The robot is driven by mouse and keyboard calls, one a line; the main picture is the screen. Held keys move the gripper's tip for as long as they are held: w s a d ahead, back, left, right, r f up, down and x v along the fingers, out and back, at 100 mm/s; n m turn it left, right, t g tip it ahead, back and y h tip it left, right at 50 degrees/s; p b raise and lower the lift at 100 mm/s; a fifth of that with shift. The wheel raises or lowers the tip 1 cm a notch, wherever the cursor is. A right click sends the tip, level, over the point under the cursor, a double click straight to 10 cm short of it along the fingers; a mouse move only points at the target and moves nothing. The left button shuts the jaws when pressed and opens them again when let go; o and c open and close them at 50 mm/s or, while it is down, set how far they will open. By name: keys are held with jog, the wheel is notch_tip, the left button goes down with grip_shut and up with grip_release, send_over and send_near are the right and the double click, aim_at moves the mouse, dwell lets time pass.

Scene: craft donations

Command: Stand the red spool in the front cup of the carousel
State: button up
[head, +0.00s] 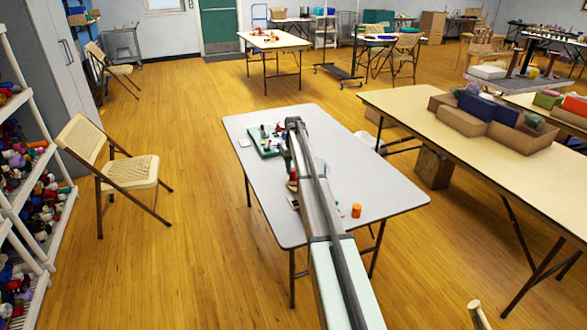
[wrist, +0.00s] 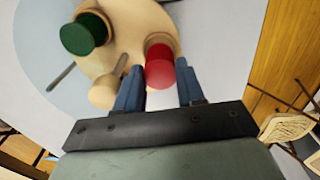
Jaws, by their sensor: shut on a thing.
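The red spool (wrist: 159,74) is between the two blue fingers of my gripper (wrist: 160,92) in the wrist view, and my gripper is shut on it. The light wooden carousel (wrist: 124,22) lies beyond it. A tan cup (wrist: 161,40) shows right behind the red spool's upper end; whether the spool is inside it or only in front of it I cannot tell. A dark green spool (wrist: 82,36) is in another cup at the upper left. In the head view my arm hides most of the carousel and my gripper.
The grey table (head: 385,190) holds a green tray (head: 265,148) of small items at its left and an orange cylinder (head: 356,210) right of my arm. The table's right part is clear. A long table (head: 410,110) with cardboard boxes stands to the right, a folding chair (head: 130,172) left.

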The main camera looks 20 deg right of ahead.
jog(key=shift+f, duration=1.15)
dwell(0.4)
jog(key=o, duration=0.8)
jog(key=shift+o, duration=0.6)
jog(key=shift+d, duration=0.1)
jog(key=shift+r, duration=0.1)
jog(key=shift+d+r, duration=0.15)
jog(key=shift+r, duration=3.6)
jog(key=shift+a+f, duration=0.1)
jog(key=shift+a, duration=0.2)
